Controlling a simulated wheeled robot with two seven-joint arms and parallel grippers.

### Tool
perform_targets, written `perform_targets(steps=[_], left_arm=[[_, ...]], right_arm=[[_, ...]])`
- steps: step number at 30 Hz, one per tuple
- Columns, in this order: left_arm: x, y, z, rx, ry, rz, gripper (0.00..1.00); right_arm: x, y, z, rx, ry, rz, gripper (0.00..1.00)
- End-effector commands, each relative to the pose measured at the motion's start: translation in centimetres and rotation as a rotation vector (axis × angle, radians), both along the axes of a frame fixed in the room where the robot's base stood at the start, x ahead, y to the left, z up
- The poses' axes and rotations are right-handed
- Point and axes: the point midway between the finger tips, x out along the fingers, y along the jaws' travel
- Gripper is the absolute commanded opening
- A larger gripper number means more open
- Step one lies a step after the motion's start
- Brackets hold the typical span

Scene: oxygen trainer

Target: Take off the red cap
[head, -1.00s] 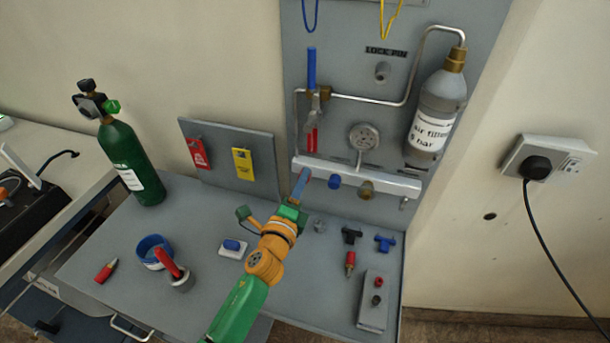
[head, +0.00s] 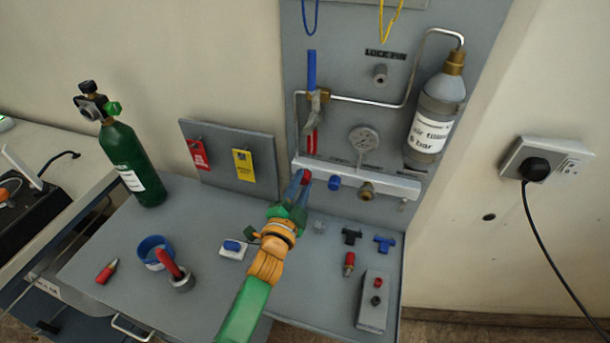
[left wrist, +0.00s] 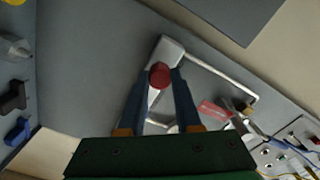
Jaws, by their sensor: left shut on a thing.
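The red cap (head: 306,176) is at the left end of the white manifold bar (head: 390,182) on the upright grey panel. My left gripper (head: 301,180) is at the cap, its blue fingers shut on it. In the left wrist view the round red cap (left wrist: 160,74) sits between the two finger tips (left wrist: 160,80), with the bar's end just behind it. I cannot tell whether the cap is still seated on the bar. My right gripper is not in view.
A blue cap (head: 334,183) and a brass fitting (head: 367,191) are on the bar to the right. A gauge (head: 364,139) and an air filter bottle (head: 434,118) are above. Blue and black fittings, a red-tipped part and a blue-rimmed bowl (head: 154,252) lie on the bench.

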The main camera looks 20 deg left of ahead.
Motion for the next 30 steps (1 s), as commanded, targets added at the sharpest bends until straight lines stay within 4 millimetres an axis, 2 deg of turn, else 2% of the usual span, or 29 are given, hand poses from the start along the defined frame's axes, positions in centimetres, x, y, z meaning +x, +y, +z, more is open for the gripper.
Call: perform_targets(steps=[1,3,8,12,15,16,18,19,27,30], left_arm=[[0.0,0.0,0.2,-0.114,0.008,0.002,0.00],[0.0,0.0,0.1,-0.220,0.010,0.001,0.00],[0.0,0.0,0.0,-0.225,0.008,0.000,0.00],[0.0,0.0,0.0,-0.327,0.014,0.001,0.00],[0.0,0.0,0.0,-0.322,0.013,0.001,0.00],[0.0,0.0,0.0,-0.322,0.013,0.001,0.38],[0.0,0.0,0.0,-0.321,0.013,0.001,0.57],[0.0,0.0,0.0,-0.321,0.013,0.001,0.63],[-0.1,0.0,0.0,-0.320,0.013,0.001,0.63],[-1.0,0.0,0.2,-0.321,0.015,0.001,0.63]], right_arm=[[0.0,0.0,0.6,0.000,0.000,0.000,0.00],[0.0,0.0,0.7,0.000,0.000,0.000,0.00],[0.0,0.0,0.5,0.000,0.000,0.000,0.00],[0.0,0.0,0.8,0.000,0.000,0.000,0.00],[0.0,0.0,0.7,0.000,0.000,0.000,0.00],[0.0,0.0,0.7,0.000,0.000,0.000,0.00],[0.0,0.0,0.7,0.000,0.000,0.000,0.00],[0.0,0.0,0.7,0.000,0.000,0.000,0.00],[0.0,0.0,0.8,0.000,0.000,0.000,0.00],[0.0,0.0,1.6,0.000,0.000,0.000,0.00]])
